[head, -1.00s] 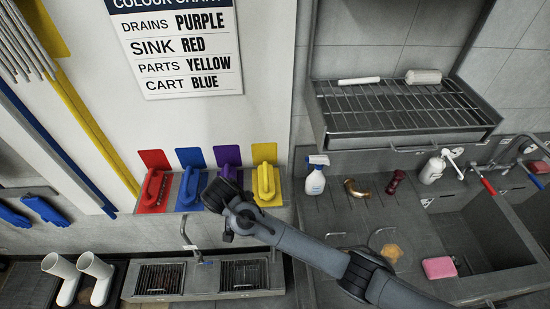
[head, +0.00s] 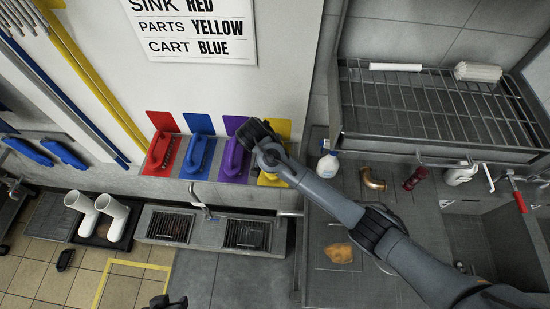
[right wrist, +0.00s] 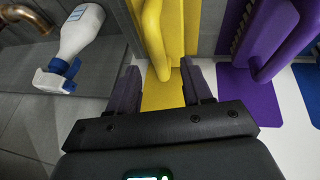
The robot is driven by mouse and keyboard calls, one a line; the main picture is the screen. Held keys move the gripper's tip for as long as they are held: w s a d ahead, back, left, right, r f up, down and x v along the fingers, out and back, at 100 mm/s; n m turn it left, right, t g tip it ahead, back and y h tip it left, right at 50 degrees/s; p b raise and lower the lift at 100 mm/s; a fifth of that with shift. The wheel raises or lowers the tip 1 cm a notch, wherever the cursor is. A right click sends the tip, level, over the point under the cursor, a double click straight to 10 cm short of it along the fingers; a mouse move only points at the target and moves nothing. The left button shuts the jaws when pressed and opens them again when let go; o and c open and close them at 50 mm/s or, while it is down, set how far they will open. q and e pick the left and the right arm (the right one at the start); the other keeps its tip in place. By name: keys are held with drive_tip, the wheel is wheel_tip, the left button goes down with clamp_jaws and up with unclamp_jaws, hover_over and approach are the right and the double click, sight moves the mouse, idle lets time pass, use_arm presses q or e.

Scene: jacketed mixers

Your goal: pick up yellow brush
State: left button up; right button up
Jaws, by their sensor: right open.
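In the right wrist view the yellow brush (right wrist: 163,35) stands beyond the fingertips. My right gripper (right wrist: 160,75) is open, its two dark fingers apart with yellow showing between them. I see no grip on the brush. A small dark tip at the bottom edge of the head view looks like my left gripper (head: 158,301); its jaws are unclear.
A white spray bottle (head: 327,165) and a brass elbow pipe (head: 372,180) stand to the right. A wire rack (head: 435,105) juts out above.

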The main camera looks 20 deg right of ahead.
drive_tip(key=shift+p+x, duration=0.6)
drive_tip(key=shift+x, duration=2.05)
drive_tip(key=shift+s, duration=0.15)
clamp_jaws()
